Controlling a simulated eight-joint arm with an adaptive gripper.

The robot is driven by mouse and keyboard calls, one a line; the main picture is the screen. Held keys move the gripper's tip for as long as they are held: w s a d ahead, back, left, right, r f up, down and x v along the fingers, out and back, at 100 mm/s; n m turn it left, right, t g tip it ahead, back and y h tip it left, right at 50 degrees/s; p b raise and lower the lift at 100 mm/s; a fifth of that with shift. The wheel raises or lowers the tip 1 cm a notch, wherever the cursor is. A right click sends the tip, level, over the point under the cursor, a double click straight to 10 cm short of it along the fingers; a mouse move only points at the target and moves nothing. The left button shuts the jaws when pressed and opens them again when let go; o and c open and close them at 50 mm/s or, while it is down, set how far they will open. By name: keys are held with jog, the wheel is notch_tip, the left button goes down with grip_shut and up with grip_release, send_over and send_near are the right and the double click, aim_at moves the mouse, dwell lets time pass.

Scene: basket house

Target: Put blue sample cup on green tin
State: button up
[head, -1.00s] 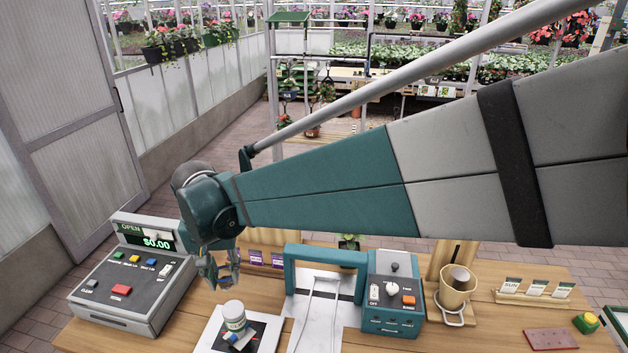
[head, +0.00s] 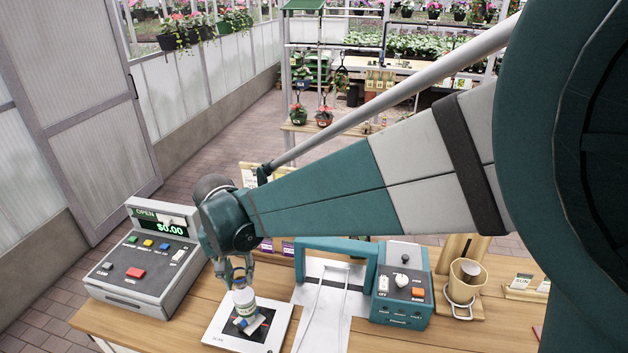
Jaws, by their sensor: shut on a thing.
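The tin stands upright on a white-edged board with a black middle (head: 225,333). A small blue and white item (head: 241,322) lies against the tin's front.
A grey cash register (head: 145,262) stands at left. A teal frame (head: 335,246) over a white sheet and a teal control box (head: 402,290) stand close on the right. A beige cup on a stand (head: 463,278) is farther right. Wood counter shows between them.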

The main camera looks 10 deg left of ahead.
aim_at(241, 284)
jog(key=shift+f, duration=2.05)
jog(key=shift+f, duration=0.15)
jog(key=o, duration=0.9)
jog(key=shift+c, duration=0.2)
jog(key=shift+r, duration=0.2)
jog(key=shift+s+d+r, duration=0.1)
jog(key=shift+s+r, duration=0.15)
jog(key=shift+r, duration=1.7)
jog(key=shift+s+r, duration=0.2)
jog(key=shift+r, duration=1.8)
jog(key=shift+s+d+r, duration=0.1)
jog(key=shift+s+r, duration=0.15)
jog(key=shift+r, duration=1.7)
